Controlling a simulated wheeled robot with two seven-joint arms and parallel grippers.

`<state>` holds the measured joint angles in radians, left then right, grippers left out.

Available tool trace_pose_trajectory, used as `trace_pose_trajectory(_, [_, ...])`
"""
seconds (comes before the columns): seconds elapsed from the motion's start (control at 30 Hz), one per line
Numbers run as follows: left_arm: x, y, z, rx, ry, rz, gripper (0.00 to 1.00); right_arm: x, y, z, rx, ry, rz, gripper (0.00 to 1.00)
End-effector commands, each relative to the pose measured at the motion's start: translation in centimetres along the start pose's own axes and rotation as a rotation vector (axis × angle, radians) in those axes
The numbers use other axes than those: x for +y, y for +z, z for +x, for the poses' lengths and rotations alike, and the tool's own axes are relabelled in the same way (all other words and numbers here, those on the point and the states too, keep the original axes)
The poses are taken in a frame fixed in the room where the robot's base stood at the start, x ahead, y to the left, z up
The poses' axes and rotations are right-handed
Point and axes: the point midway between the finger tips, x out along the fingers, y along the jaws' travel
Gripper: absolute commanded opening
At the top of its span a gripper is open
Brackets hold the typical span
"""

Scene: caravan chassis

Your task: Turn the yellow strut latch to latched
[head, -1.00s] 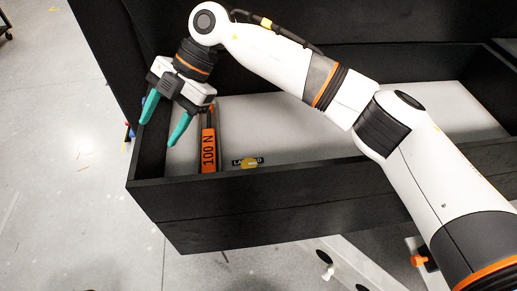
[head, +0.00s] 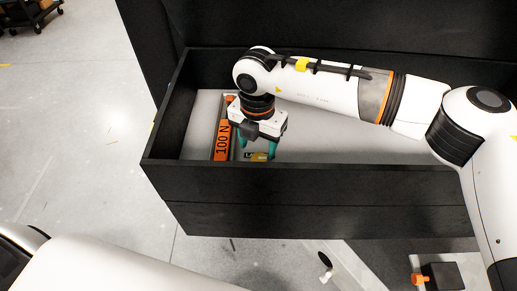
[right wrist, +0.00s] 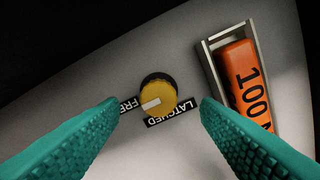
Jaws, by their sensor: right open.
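The yellow strut latch (right wrist: 158,98) is a round knob on a dark base, on the light floor of the black box. Its white pointer mark is turned toward the FREE label (right wrist: 128,105); the LATCHED label (right wrist: 172,112) is beside it. In the head view the latch (head: 259,157) is partly hidden behind the box's front wall and my gripper. My right gripper (head: 256,151) is open and points down over it. In the right wrist view its teal fingers lie to either side of the knob, with visible gaps. My left gripper is not in view.
An orange strut marked 100 N (head: 222,140) lies in a metal channel close beside the latch. The black box (head: 310,190) has walls around the work area, with its front wall close to the gripper. The box floor right of the gripper is clear.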

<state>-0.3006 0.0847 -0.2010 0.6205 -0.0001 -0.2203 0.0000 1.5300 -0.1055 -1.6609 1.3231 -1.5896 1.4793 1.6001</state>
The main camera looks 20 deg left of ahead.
Motion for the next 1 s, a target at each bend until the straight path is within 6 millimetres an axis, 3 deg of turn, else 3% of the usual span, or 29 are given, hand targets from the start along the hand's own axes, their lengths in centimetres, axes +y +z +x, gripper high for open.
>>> trace_pose_trajectory(0.3, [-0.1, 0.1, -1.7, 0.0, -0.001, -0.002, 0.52, 0.0, 0.1, 4.0, -0.002, -0.001, 0.0, 0.57])
trace_pose_trajectory(0.63, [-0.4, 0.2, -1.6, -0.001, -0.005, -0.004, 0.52, 0.0, 0.0, 4.5, 0.0, -0.002, -0.001, 0.57])
trace_pose_trajectory(0.67, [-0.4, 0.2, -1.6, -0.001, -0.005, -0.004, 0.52, 0.0, 0.0, 4.5, 0.0, -0.002, -0.001, 0.56])
trace_pose_trajectory(0.9, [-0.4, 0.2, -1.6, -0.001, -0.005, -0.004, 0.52, 0.0, 0.0, 4.5, 0.0, -0.001, 0.0, 0.16])
trace_pose_trajectory(1.0, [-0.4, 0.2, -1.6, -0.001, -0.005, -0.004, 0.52, 0.0, 0.0, 4.5, 0.0, -0.001, -0.001, 0.13])
